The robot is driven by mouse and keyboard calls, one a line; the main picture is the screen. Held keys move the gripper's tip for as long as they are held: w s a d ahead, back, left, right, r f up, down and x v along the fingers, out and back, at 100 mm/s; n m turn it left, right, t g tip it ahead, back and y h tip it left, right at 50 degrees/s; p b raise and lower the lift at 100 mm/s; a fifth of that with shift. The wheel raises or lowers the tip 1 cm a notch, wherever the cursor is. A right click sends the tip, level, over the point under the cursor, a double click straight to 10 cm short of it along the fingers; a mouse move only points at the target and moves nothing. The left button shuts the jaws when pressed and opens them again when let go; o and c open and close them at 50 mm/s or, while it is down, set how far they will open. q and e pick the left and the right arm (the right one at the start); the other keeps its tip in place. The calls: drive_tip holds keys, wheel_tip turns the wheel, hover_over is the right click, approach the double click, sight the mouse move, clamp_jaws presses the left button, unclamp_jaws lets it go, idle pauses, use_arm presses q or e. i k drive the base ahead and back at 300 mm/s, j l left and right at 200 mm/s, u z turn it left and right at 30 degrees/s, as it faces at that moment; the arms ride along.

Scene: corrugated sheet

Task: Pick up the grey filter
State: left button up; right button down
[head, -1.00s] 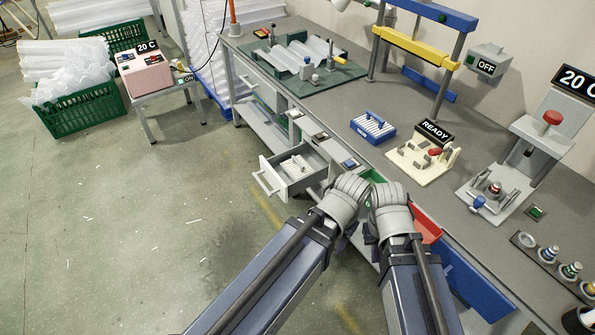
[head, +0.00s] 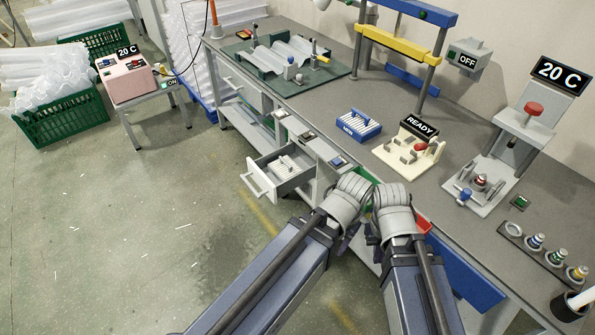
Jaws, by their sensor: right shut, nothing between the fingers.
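I cannot pick out the grey filter for certain. A pale, ridged block (head: 287,164) lies in the open drawer (head: 262,184) under the bench; it is too small to tell what it is. A blue-framed filter with white slats, marked NEW (head: 358,126), lies on the bench top. My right gripper (head: 372,236) is shut and empty, beside the bench front, mostly hidden by its own wrist. My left gripper (head: 349,238) hangs close to its left, near the drawer's right side; its fingers are too hidden to judge. Neither gripper touches the block or the blue-framed filter.
The bench (head: 460,232) carries a cream fixture with a READY sign (head: 408,152), a grey press (head: 490,170), a yellow-beamed frame (head: 398,43) and coloured plugs (head: 556,258). A pink heater (head: 128,82) stands on a stool. The floor at left is open.

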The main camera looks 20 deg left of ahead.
sight(284, 169)
drive_tip(key=j+z, duration=0.1)
drive_tip(key=z, duration=0.3)
drive_tip(key=j+z, duration=0.15)
drive_tip(key=z, duration=0.2)
drive_tip(key=j+z, duration=0.15)
drive_tip(key=z, duration=0.25)
drive_tip(key=j+z, duration=0.15)
drive_tip(key=z, duration=0.2)
drive_tip(key=k+j+z, duration=0.1)
drive_tip(key=j+z, duration=0.15)
drive_tip(key=j, duration=0.2)
drive_tip(key=k+j+z, duration=0.25)
drive_tip(key=j, duration=0.2)
drive_tip(key=k+j+z, duration=0.2)
drive_tip(key=j, duration=0.25)
drive_tip(key=k+j+z, duration=0.1)
drive_tip(key=j+z, duration=0.15)
drive_tip(key=j, duration=0.15)
drive_tip(key=k+j+z, duration=0.25)
drive_tip(key=k+j, duration=0.75)
drive_tip(key=j, duration=0.15)
drive_tip(key=k+j+z, duration=0.1)
drive_tip(key=k+j, duration=0.6)
drive_tip(key=j, duration=0.15)
